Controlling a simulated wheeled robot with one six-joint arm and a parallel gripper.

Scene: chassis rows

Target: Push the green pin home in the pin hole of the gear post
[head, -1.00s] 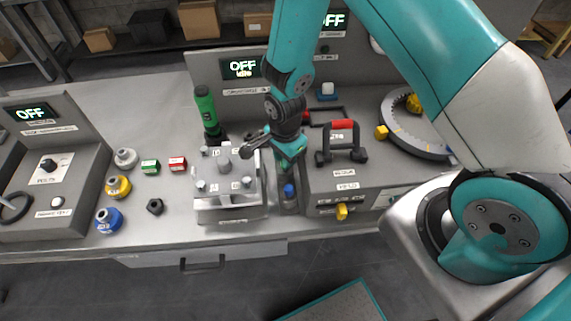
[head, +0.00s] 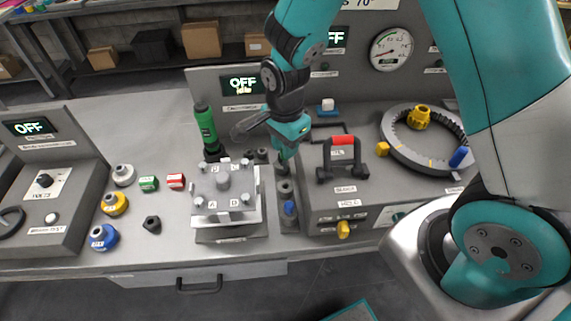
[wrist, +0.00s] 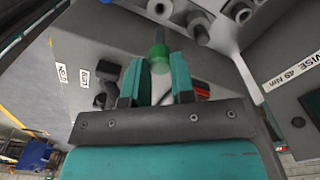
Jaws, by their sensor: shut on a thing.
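In the wrist view my gripper (wrist: 157,82) is shut on a green piece (wrist: 158,52), which I take to be the green pin. Its green part shows between the teal fingers, with a pale part nearer the camera. In the head view my gripper (head: 284,155) points down over the back end of a narrow block of grey round sockets (head: 286,187). I cannot make out the pin in that view. I cannot tell for sure which part is the gear post, and the pin hole is not visible.
A clamped plate fixture (head: 224,205) stands left of the sockets, with a green-handled tool (head: 206,128) behind it. A red-and-black handle (head: 343,160) stands close on the right. A blue cap (head: 290,208) sits in front. A grey ring (head: 390,150) lies farther right.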

